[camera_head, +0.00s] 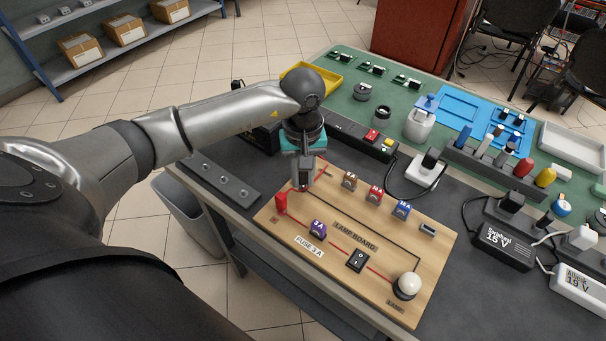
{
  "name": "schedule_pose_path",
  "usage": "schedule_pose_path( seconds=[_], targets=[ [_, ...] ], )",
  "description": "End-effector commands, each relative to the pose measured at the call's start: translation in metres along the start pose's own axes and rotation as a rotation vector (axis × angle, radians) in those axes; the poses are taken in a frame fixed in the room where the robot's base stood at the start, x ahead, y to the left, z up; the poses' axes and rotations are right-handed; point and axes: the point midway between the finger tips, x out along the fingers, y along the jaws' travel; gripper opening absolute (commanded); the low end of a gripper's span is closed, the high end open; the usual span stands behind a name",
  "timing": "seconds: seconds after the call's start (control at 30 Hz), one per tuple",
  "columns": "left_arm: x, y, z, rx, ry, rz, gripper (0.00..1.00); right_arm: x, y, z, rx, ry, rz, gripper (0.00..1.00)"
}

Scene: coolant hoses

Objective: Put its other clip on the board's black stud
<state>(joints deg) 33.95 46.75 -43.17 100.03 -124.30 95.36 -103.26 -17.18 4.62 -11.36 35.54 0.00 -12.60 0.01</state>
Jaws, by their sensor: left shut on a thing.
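The wooden lamp board (290,227) lies on the bench. A red clip (281,203) stands at its left edge, beside the printed red line. My left gripper (303,184) comes down from above over the board's upper left corner. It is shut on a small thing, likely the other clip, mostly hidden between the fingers. A thin red strand (322,173) shows just right of the fingers. The black stud cannot be made out; the gripper covers that corner. Whether the held clip touches a stud cannot be told. My right gripper is not in view.
The board carries several fuses, one of them a purple fuse (318,229), plus a black switch (357,260) and a white lamp (407,285). A black strip (345,130) with coloured buttons lies behind the gripper. A dark studded bar (220,180) lies left of the board.

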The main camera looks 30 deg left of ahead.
Motion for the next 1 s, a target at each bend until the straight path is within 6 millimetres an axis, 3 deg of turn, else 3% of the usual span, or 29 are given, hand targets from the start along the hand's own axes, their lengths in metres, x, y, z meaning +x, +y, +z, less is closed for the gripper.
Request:
schedule_pose_path(
  seconds=[1.0],
  targets=[
    [0.0036,0.0005,0.0002,0.000,0.000,0.000,0.00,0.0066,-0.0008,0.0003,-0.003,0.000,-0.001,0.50]
  ],
)
